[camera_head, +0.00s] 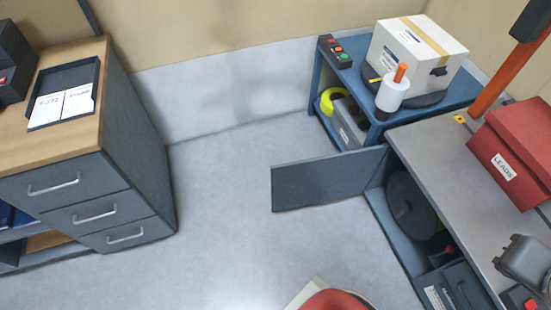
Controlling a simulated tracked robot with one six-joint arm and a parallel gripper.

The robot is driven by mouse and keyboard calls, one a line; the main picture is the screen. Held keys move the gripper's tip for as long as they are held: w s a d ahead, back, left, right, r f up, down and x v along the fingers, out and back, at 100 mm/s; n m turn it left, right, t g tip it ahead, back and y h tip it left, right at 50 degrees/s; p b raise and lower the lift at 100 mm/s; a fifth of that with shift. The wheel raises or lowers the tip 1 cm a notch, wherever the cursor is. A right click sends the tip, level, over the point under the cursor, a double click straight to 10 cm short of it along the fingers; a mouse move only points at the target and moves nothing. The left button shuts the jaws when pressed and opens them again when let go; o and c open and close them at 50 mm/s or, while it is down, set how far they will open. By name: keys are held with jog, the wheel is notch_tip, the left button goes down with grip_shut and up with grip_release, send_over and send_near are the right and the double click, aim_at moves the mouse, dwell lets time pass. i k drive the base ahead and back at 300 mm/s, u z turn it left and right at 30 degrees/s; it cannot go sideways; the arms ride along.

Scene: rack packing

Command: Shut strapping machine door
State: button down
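The strapping machine (450,170) stands at the right in the head view, with a grey metal top and an orange upright (505,75). Its dark blue-grey door (328,180) is open, sticking out to the left over the floor from the far end of the cabinet opening. Inside the opening, a dark reel (408,208) and a dark labelled box (455,288) show. No part of my gripper can be made out in this view.
A red LEADS box (515,155) sits on the machine top. Behind the door is a blue cart (375,120) carrying a carton (415,48). A drawer cabinet (95,190) stands left. A red-topped object (338,300) is at the bottom edge. Floor between is clear.

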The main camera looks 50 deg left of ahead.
aim_at(294, 184)
jog(key=u, duration=0.1)
jog(key=i, duration=0.4)
jog(key=u, duration=3.1)
jog(key=i, duration=0.6)
jog(key=z, duration=0.1)
